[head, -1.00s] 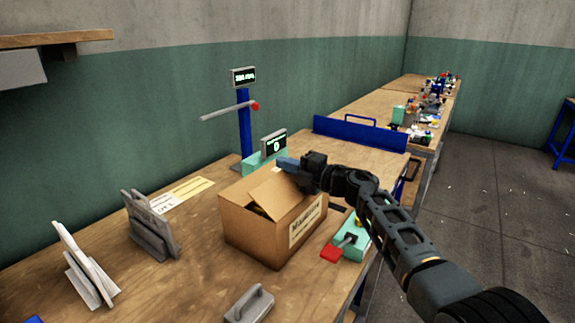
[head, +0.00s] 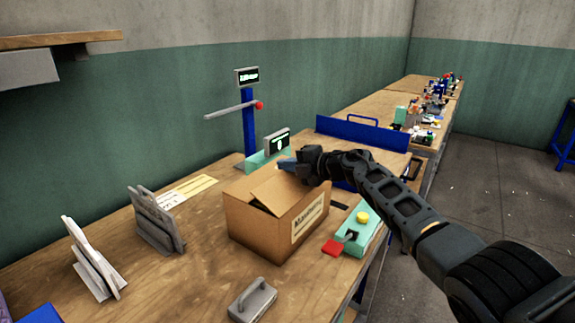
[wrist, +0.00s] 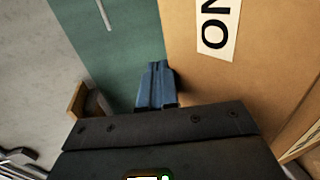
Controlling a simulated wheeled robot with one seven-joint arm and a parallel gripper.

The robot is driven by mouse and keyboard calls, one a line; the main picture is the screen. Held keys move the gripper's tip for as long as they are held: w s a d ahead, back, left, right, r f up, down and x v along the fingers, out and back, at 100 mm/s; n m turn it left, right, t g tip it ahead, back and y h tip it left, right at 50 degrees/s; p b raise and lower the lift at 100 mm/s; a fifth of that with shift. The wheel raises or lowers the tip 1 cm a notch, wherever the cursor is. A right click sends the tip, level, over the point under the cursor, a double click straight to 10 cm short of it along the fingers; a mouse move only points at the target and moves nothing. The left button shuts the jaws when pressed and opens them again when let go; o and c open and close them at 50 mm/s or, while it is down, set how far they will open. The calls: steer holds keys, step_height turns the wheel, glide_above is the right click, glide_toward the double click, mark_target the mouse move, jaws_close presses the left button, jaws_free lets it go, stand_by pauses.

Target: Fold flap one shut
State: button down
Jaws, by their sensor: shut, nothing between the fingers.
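A brown cardboard box (head: 262,229) with a white label stands on the wooden bench in the head view. One top flap (head: 278,191) slopes over the opening, and a dark gap shows beside it on the left. My gripper (head: 287,164) is at the far top edge of this flap, its blue fingers shut and empty. In the wrist view the shut blue fingers (wrist: 156,85) lie at the edge of a cardboard panel (wrist: 262,60) marked "ON". Whether they touch it I cannot tell. I cannot tell which flap carries which number.
A teal unit (head: 359,232) with a yellow button and red pad sits right of the box. A post with a display (head: 248,117) and teal device (head: 269,153) stand behind. Grey stands (head: 156,219) and a grey handled block (head: 252,301) lie left and in front.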

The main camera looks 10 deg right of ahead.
steer(key=shift+w+a+f+g+h, duration=0.2)
steer(key=shift+a+f+g+h, duration=0.05)
steer(key=shift+f+g+h, duration=0.2)
stand_by(0.6)
steer(key=shift+w+a+f+b, duration=0.2)
steer(key=shift+f+b, duration=0.1)
steer(key=shift+f, duration=0.3)
stand_by(1.9)
